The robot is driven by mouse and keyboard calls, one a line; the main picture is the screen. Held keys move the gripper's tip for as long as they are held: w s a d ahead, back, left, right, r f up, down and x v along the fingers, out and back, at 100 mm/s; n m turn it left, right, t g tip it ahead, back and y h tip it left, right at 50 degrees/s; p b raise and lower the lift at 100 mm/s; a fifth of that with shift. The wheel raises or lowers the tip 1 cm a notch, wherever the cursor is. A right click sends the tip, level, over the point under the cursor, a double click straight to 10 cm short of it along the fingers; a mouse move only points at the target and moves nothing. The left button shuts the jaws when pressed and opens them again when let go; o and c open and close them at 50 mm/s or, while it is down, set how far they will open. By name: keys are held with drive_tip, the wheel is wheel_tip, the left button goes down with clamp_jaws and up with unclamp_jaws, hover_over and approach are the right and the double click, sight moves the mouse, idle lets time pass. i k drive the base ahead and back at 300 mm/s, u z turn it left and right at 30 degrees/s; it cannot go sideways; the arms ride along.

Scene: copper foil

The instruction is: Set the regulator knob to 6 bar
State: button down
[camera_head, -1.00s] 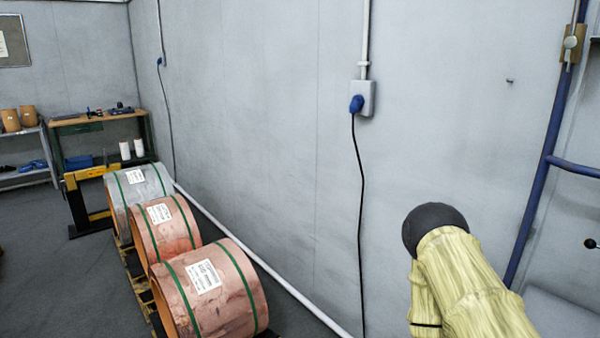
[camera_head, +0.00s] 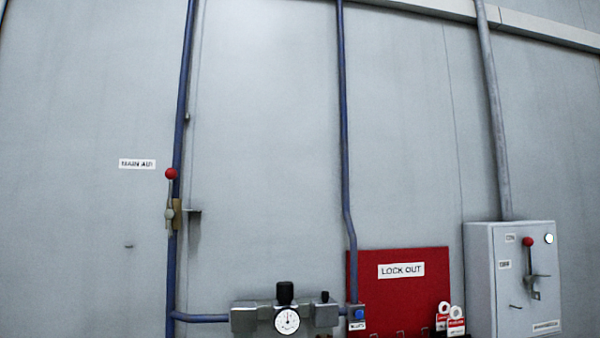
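The regulator knob (camera_head: 285,291) is a black ribbed cap on top of the grey regulator unit (camera_head: 243,318), low in the head view. A round white pressure gauge (camera_head: 287,321) sits on the front of the unit just below the knob. The gauge's needle and numbers are too small to read. My gripper is not in this view, so its distance from the knob and its state do not show.
A blue pipe (camera_head: 176,240) with a red-balled valve lever (camera_head: 171,174) stands left of the regulator, beside a "MAIN AIR" label (camera_head: 137,164). A red "LOCK OUT" board (camera_head: 400,300) with tags and a grey switch box (camera_head: 512,280) are to the right.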

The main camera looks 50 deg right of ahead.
sight(284, 289)
drive_tip(key=z, duration=1.55)
